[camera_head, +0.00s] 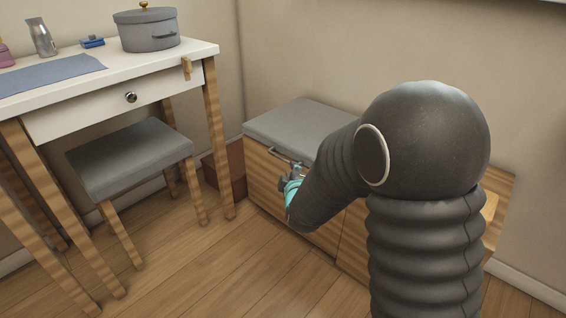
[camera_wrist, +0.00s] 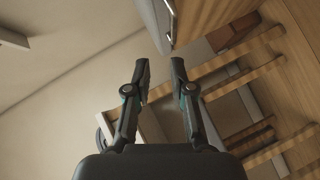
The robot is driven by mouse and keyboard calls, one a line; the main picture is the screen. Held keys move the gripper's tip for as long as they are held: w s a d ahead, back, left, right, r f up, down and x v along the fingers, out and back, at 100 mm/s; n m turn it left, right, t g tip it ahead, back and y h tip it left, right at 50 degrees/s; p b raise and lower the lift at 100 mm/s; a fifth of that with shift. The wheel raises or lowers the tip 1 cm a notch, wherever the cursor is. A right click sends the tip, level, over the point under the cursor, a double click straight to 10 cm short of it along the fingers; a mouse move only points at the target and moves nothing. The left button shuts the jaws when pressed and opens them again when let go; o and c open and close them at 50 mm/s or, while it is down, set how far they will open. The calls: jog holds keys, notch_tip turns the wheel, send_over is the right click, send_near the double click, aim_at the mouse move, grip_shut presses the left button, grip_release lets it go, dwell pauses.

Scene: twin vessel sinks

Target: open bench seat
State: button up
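The bench seat (camera_head: 290,124) is a grey padded lid on a wooden bench box (camera_head: 268,186) against the wall; it lies flat and looks closed. A metal handle (camera_head: 284,157) sits on the front just under the lid. My gripper (camera_head: 293,180) is close to the handle, partly hidden by my arm. In the wrist view my gripper (camera_wrist: 160,66) is open, with two separate fingers and nothing between them. The lid edge (camera_wrist: 152,24) and handle (camera_wrist: 170,10) show beyond the fingertips, apart from them. My arm hides the bench's right part.
A white-topped table (camera_head: 110,75) with a grey pot (camera_head: 148,32) and a drawer (camera_head: 100,108) stands at left. A grey stool (camera_head: 130,158) is in front of it. A brown box (camera_head: 226,170) stands beside the bench. The wooden floor (camera_head: 210,275) in front is clear.

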jog(key=n+t, duration=0.1)
jog(key=n, duration=0.1)
send_near(283, 160)
jog(key=b+x, duration=0.1)
jog(key=x, duration=1)
jog(key=shift+s+b, duration=0.1)
jog(key=shift+b, duration=0.2)
jog(key=shift+c, duration=0.3)
grip_shut()
